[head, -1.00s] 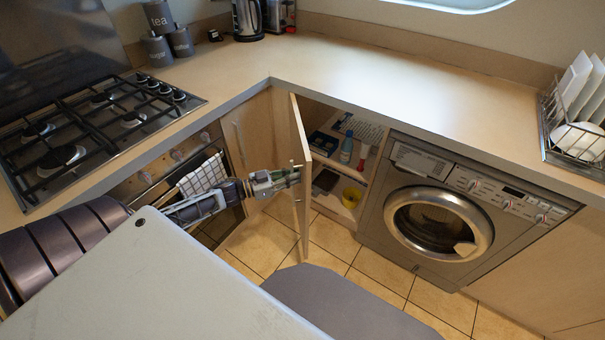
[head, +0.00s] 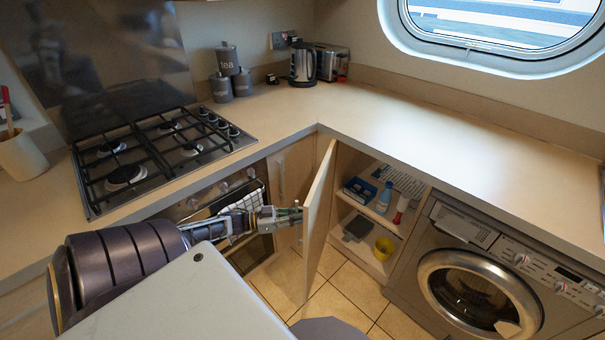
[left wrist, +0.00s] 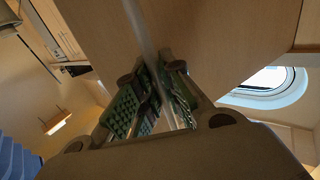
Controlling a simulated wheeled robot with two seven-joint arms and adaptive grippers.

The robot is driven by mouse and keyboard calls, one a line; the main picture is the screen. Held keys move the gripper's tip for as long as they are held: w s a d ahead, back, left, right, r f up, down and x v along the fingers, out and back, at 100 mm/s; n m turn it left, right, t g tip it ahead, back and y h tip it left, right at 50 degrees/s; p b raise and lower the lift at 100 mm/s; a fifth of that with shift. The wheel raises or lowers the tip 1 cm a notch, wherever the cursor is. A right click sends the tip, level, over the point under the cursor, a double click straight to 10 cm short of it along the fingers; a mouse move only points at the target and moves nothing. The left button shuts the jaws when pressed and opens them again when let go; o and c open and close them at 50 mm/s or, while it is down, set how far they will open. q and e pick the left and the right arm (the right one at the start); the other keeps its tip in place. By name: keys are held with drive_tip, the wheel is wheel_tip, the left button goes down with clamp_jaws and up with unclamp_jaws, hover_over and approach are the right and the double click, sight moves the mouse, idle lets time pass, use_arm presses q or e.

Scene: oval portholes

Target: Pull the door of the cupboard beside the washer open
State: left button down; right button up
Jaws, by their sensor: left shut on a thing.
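The cupboard door (head: 319,220) is pale wood and stands open to the left of the washer (head: 490,280), swung out from the cupboard. My left gripper (head: 296,213) is at the door's left face, at its handle. In the left wrist view, the green-padded fingers of my left gripper (left wrist: 160,95) are shut on a slim metal bar handle (left wrist: 143,30), which runs up along the wooden door face (left wrist: 220,45). The open cupboard (head: 345,190) shows shelves inside. My right gripper is not in view.
The cupboard holds a blue box (head: 358,190), bottles (head: 385,196) and a yellow tub (head: 384,247). The oven and hob (head: 160,150) stand to the left, near my left arm. The worktop (head: 430,140) runs above. Tiled floor (head: 345,298) shows below the door.

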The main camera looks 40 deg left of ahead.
use_arm(q)
drive_tip(key=shift+f, duration=0.1)
drive_tip(key=c, duration=1.5)
unclamp_jaws()
drive_tip(key=shift+s, duration=0.1)
drive_tip(key=shift+c, duration=0.2)
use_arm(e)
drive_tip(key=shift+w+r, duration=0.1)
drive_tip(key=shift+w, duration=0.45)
use_arm(q)
drive_tip(key=shift+r, duration=5.05)
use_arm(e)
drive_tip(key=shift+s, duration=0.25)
